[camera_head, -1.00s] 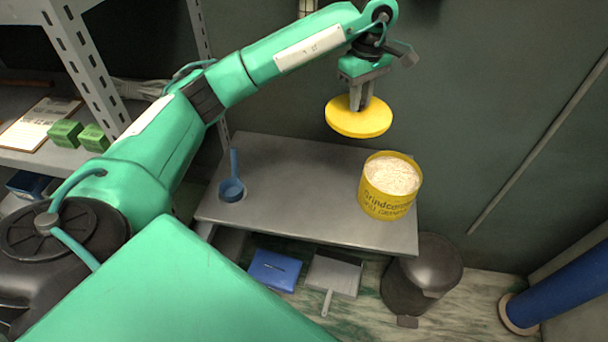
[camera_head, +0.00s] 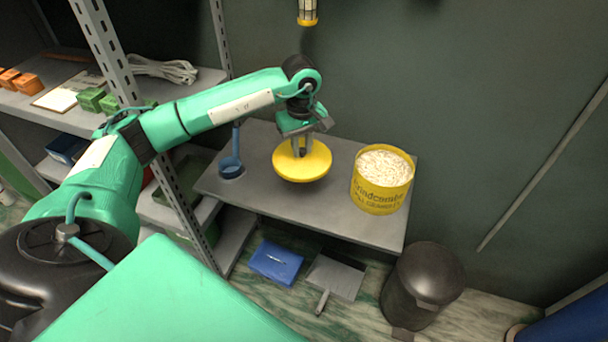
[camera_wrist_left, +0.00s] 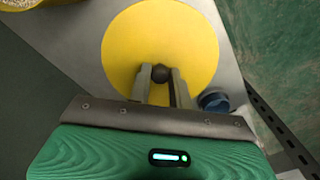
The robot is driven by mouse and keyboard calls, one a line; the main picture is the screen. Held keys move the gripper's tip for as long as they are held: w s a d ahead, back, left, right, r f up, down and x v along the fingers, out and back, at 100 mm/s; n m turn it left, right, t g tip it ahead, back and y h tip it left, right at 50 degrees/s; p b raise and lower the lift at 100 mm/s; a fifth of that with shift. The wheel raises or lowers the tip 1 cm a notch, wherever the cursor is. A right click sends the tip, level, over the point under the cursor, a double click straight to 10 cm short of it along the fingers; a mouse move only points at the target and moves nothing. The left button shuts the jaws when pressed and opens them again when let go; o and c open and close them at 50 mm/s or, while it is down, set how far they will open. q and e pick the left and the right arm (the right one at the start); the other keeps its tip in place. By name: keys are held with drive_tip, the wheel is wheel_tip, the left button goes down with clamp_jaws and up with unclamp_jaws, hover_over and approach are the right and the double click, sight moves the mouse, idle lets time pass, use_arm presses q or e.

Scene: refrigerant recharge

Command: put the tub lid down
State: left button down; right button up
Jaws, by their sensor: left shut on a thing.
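The yellow round tub lid (camera_head: 302,166) is over the middle of the grey table (camera_head: 262,199). My left gripper (camera_head: 300,146) is shut on the dark knob at its centre, from above. In the left wrist view the lid (camera_wrist_left: 150,32) lies flat below the fingers, which close on the knob (camera_wrist_left: 160,73). I cannot tell whether the lid touches the table. The open yellow tub (camera_head: 378,194), full of white granules, stands to the right of the lid, apart from it. My right gripper is not in view.
A metal shelf upright (camera_head: 110,62) stands at the left. A dark bin (camera_head: 425,285), a blue box (camera_head: 275,262) and a grey dustpan (camera_head: 336,276) are on the floor. Bare table lies in front of the lid.

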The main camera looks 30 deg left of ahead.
sight(303, 156)
use_arm(q)
wheel_tip(303, 156, down, 6)
drive_tip(key=shift+w+f, duration=0.1)
drive_tip(key=shift+f, duration=0.05)
wheel_tip(303, 156, down, 4)
drive_tip(key=shift+f, duration=0.25)
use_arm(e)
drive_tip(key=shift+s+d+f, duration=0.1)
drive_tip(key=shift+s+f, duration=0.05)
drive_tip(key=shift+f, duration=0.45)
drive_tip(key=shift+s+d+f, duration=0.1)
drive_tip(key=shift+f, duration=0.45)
use_arm(q)
drive_tip(key=shift+f, duration=0.1)
drive_tip(key=c, duration=1.3)
unclamp_jaws()
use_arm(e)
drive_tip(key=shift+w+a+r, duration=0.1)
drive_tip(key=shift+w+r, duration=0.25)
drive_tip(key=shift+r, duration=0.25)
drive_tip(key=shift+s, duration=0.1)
